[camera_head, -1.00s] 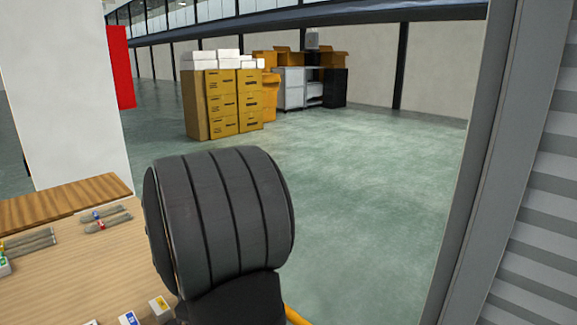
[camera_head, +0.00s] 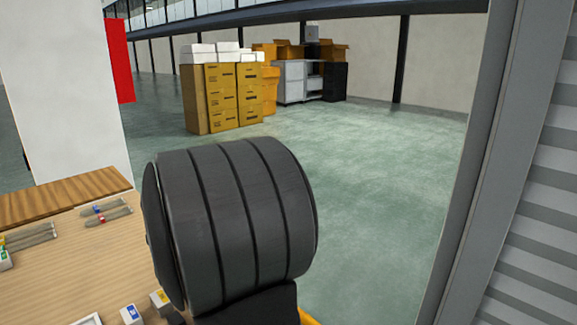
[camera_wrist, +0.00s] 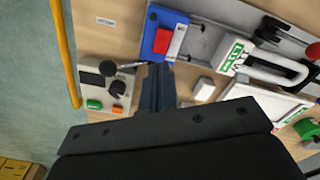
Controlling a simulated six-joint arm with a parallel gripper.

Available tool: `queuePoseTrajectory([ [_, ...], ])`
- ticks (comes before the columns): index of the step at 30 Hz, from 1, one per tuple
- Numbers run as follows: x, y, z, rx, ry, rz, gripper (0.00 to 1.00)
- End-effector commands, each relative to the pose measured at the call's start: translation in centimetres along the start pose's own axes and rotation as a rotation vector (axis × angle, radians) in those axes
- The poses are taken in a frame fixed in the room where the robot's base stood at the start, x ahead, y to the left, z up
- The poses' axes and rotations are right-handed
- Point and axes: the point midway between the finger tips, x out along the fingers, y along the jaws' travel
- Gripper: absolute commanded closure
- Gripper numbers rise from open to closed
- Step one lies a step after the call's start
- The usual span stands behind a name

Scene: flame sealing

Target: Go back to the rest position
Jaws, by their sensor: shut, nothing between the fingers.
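My gripper (camera_wrist: 157,80) shows in the wrist view with its two dark fingers together and nothing between them. It is above the wooden table (camera_wrist: 90,18), apart from the things on it as far as the view shows. In the head view only a dark, ribbed part of my own arm shows, beside the table's right edge, and the gripper is hidden. A blue and red device (camera_wrist: 163,36) is just past the fingertips in the wrist view.
A control box (camera_wrist: 104,85) with a black knob and green and orange buttons is left of the fingers. A white block (camera_wrist: 204,89) is at the right. Several capped tubes (camera_head: 108,215) lie on the table. Open floor (camera_head: 390,190) is at the right, with yellow boxes (camera_head: 222,95) far back.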

Motion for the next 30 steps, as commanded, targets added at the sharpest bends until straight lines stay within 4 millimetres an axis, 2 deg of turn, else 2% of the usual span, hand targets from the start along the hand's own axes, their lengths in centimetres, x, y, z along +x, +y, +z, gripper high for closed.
queuePoseTrajectory([
  [4, -3.1, 0.0, 0.0, 0.000, 0.003, 0.003, 1.00],
  [17, -4.9, -2.5, -7.0, -0.499, 0.000, 0.000, 1.00],
  [30, -6.6, -6.2, -13.3, -0.982, 0.000, 0.000, 1.00],
])
